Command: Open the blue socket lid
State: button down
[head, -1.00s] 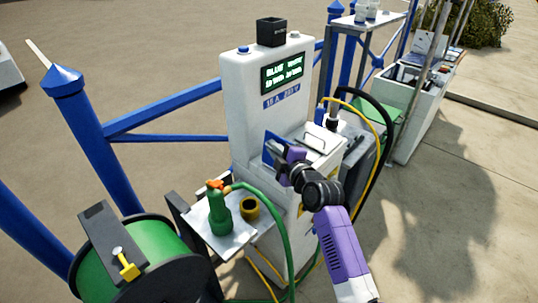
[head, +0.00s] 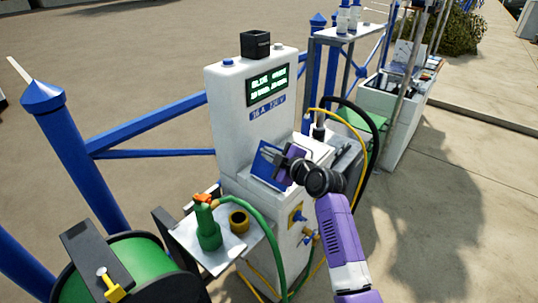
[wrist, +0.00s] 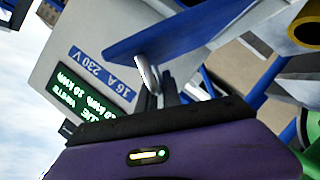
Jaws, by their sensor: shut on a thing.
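The blue socket lid (head: 264,161) is on the sloped front of the white power pedestal (head: 229,125), below its display. It stands tilted up, with a broad blue face showing in the head view. In the wrist view the blue lid (wrist: 205,28) crosses the upper middle, with a metal handle (wrist: 149,72) on it. My gripper (head: 287,164) is at the lid's right side. In the wrist view my gripper (wrist: 160,90) has its dark fingers shut at the handle. The socket under the lid is hidden from me.
A second, pale lid (head: 312,150) sits right of the blue one. A hose reel (head: 118,262) stands front left. Open paving lies to the right.

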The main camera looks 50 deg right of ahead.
jog(key=shift+f, duration=0.1)
jog(key=c, duration=1.5)
grip_release()
jog(key=shift+c, duration=0.2)
jog(key=shift+s, duration=0.15)
jog(key=v, duration=0.7)
jog(key=shift+s+b, duration=0.3)
jog(key=shift+b, duration=0.15)
jog(key=shift+a, duration=0.1)
jog(key=p+v, duration=0.1)
jog(key=v, duration=0.8)
jog(key=shift+a+f, duration=0.2)
jog(key=shift+a, duration=0.05)
